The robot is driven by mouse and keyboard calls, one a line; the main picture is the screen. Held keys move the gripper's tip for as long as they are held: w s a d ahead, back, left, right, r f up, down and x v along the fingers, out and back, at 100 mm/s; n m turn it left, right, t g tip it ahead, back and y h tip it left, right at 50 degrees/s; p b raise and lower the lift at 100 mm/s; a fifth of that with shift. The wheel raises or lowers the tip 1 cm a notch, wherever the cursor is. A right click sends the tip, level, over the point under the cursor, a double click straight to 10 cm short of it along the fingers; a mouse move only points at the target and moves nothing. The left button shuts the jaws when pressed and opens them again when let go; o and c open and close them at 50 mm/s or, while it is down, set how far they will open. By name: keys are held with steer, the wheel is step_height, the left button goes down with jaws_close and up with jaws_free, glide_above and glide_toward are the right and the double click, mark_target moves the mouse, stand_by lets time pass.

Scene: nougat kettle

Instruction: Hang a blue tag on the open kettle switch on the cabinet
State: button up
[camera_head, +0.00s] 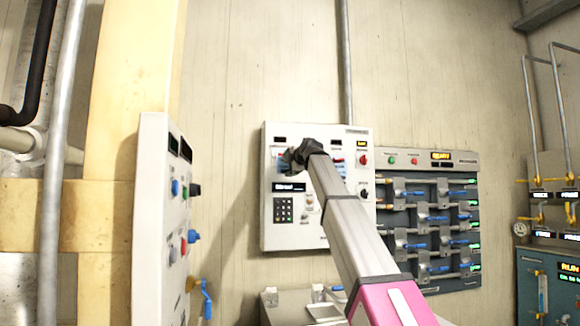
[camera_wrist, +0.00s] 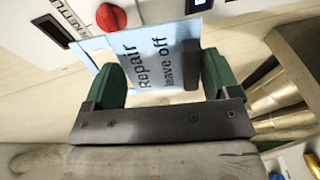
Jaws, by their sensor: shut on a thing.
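My gripper (camera_wrist: 161,76) shows green fingers in the wrist view, shut on a light blue tag (camera_wrist: 152,62) reading "Repair leave off". The tag lies between the fingers and extends beyond them, towards a white panel face. In the head view my dark gripper (camera_head: 301,154) is in front of the upper part of the white cabinet (camera_head: 300,232) and covers some controls. I cannot tell which switch is the open kettle switch, or whether the tag touches anything.
A grey board (camera_head: 433,283) with several blue-handled levers hangs right of the cabinet. A white panel (camera_head: 152,225) with knobs stands at the left, beside a yellowish column (camera_head: 135,80). A conduit (camera_head: 344,65) rises above the cabinet. Metallic cylinders (camera_wrist: 278,92) show at the wrist view's right.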

steer(key=shift+w+a+f, duration=0.1)
steer(key=shift+w+a, duration=0.25)
steer(key=shift+w, duration=0.7)
steer(key=shift+w+a+f, duration=0.1)
steer(key=shift+w+a, duration=0.2)
steer(key=shift+w, duration=0.8)
steer(key=shift+w+a+f, duration=0.1)
steer(key=shift+w+a, duration=0.25)
steer(key=shift+w, duration=0.8)
steer(key=shift+w+a+r, duration=0.1)
steer(key=shift+w+r, duration=0.1)
steer(key=shift+w, duration=0.15)
steer(key=o, duration=0.8)
steer(key=shift+w, duration=0.1)
steer(key=v, duration=0.8)
steer(key=f+v, duration=0.1)
steer(key=v, duration=0.3)
steer(key=shift+s+a+r, duration=0.1)
steer(key=shift+s+a, duration=0.05)
steer(key=shift+s, duration=0.35)
